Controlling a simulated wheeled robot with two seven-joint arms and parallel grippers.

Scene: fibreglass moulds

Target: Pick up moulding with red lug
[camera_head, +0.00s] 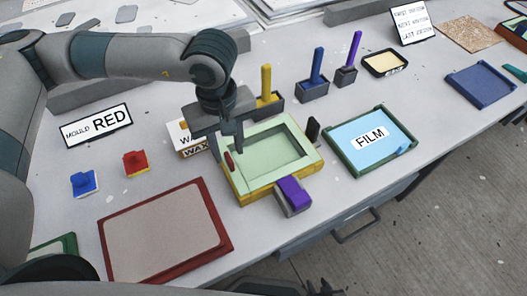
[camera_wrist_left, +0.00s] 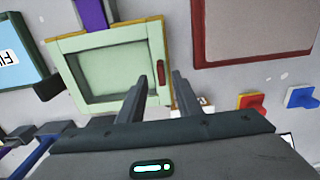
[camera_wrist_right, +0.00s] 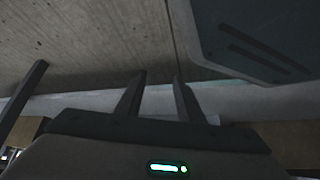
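A pale green rectangular moulding (camera_head: 285,130) with a sunken middle sits in a yellow-sided mould (camera_head: 258,192) on the table. Its red lug (camera_head: 228,161) is on the left edge. My left gripper (camera_head: 227,149) is above that edge, pointing down, open and empty. In the left wrist view the moulding (camera_wrist_left: 78,44) lies beyond the fingers, and the red lug (camera_wrist_left: 160,72) appears between the open fingertips (camera_wrist_left: 161,76); the height gap is hard to judge. My right gripper (camera_wrist_right: 159,76) is open and empty, facing the floor and table edge.
A purple-topped block (camera_head: 293,196) stands against the mould's front edge. A dark upright piece (camera_head: 313,129) and a FILM tray (camera_head: 369,138) are to the right. A red-framed tray (camera_head: 162,232) is front left. Yellow (camera_head: 267,85) and blue-handled (camera_head: 317,70) tools stand behind.

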